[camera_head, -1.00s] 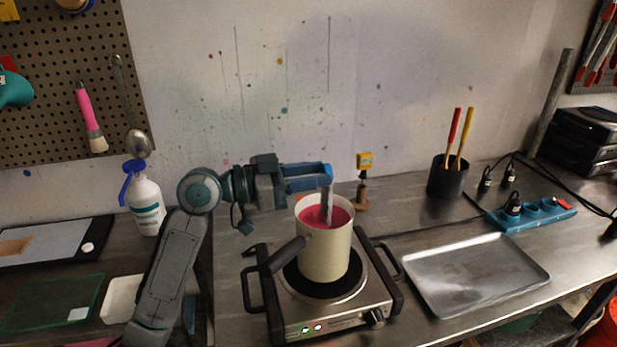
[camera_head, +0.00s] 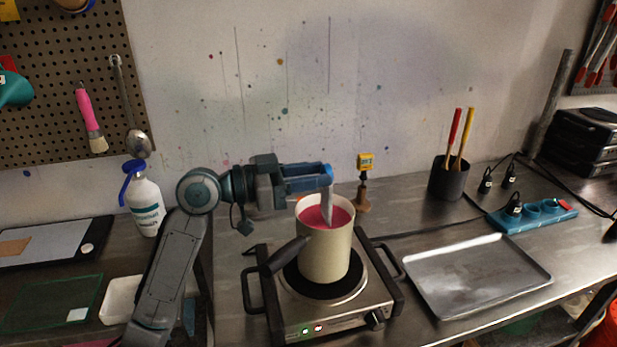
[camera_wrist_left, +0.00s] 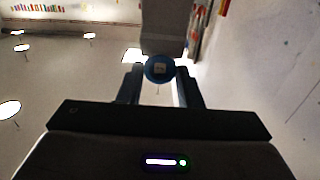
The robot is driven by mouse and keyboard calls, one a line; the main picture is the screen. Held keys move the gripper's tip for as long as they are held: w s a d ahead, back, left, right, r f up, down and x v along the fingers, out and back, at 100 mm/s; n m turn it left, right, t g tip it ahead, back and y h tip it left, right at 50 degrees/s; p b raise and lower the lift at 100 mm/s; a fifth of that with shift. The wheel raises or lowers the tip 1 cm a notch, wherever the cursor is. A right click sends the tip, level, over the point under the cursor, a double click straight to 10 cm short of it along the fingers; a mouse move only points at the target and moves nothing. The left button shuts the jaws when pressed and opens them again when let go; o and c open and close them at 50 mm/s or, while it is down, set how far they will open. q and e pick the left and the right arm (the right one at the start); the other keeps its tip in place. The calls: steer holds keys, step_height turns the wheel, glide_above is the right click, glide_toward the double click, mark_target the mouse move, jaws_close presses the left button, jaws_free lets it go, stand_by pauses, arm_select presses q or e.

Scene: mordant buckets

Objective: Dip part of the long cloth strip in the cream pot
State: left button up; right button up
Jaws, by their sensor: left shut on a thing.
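The cream pot (camera_head: 325,255) stands upright on the hot plate and holds pinkish-red liquid (camera_head: 312,217). A narrow grey cloth strip (camera_head: 327,202) hangs from my left gripper (camera_head: 327,176) over the pot's mouth. Its lower end reaches down to the red liquid inside the rim; how deep it goes is hidden. My left gripper is shut on the strip just above the pot, coming in from the left. In the left wrist view a pale grey piece (camera_wrist_left: 162,28) shows beyond the fingers. My right gripper is not in view.
The hot plate (camera_head: 345,315) has side handles, and the pot's dark handle (camera_head: 286,255) points front-left. A yellow-topped stand (camera_head: 364,185) is behind the pot. An empty metal tray (camera_head: 477,277) lies right. A spray bottle (camera_head: 147,210) stands left, behind my arm.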

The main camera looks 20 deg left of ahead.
arm_select(q)
steer(key=shift+w, duration=0.1)
steer(key=shift+s+a, duration=0.15)
steer(key=shift+s, duration=0.7)
steer(key=shift+w, duration=0.1)
steer(key=shift+w+b, duration=0.4)
steer(key=shift+w, duration=0.4)
stand_by(0.4)
